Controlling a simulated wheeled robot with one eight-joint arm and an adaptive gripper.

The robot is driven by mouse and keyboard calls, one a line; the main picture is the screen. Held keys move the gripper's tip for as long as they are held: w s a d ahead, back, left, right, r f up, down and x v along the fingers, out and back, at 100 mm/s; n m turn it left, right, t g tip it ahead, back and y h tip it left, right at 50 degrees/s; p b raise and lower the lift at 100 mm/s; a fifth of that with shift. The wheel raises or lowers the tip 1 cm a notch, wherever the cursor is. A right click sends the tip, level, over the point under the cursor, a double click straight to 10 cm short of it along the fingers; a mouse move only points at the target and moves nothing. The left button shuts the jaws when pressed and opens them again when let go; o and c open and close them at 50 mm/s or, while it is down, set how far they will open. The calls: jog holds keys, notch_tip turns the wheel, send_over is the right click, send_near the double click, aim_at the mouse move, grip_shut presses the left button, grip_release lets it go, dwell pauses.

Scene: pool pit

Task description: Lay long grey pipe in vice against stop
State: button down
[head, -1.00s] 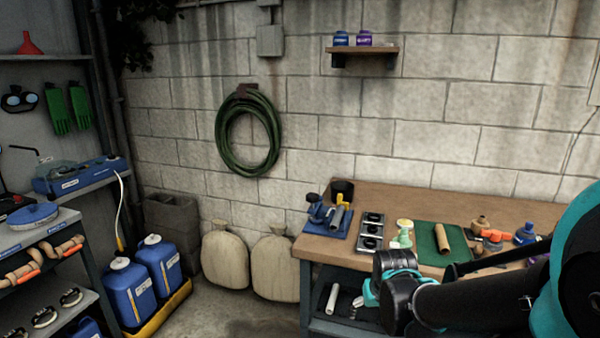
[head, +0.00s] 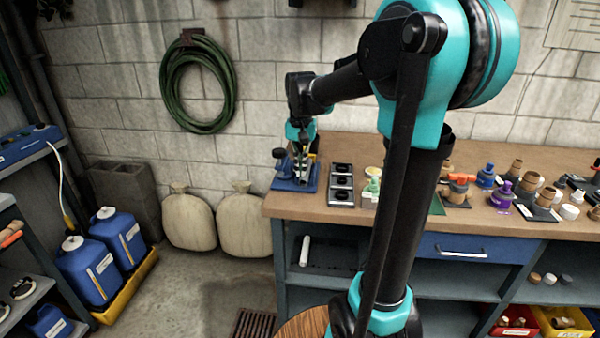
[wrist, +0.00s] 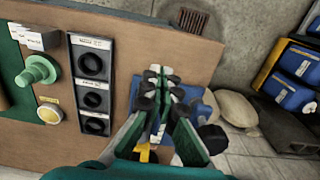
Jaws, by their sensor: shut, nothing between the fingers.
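The blue vice (head: 284,183) stands at the left end of the workbench, largely hidden behind my gripper (head: 303,157). In the wrist view its blue base (wrist: 207,104) and black knob (wrist: 212,138) show beyond the fingers. My gripper (wrist: 163,82) is shut and empty, right over the vice. A pale pipe (head: 304,251) lies on the shelf under the bench.
A black three-hole block (head: 342,183) stands right of the vice; it also shows in the wrist view (wrist: 92,83). A green fitting (wrist: 38,70) is beyond it. Bottles and fittings crowd the bench's right. Blue jugs (head: 118,240) and sacks (head: 243,225) stand on the floor.

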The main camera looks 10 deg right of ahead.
aim_at(303, 179)
notch_tip(303, 179, down, 8)
jog(key=shift+f, duration=0.1)
jog(key=w, duration=0.1)
jog(key=w+d, duration=0.1)
jog(key=w, duration=0.1)
jog(key=shift+f, duration=0.2)
jog(key=shift+w+d, duration=0.15)
jog(key=shift+w, duration=0.25)
jog(key=shift+w+d, duration=0.15)
jog(key=shift+w, duration=0.4)
jog(key=shift+w+d, duration=0.15)
jog(key=shift+w, duration=0.35)
jog(key=shift+s, duration=0.1)
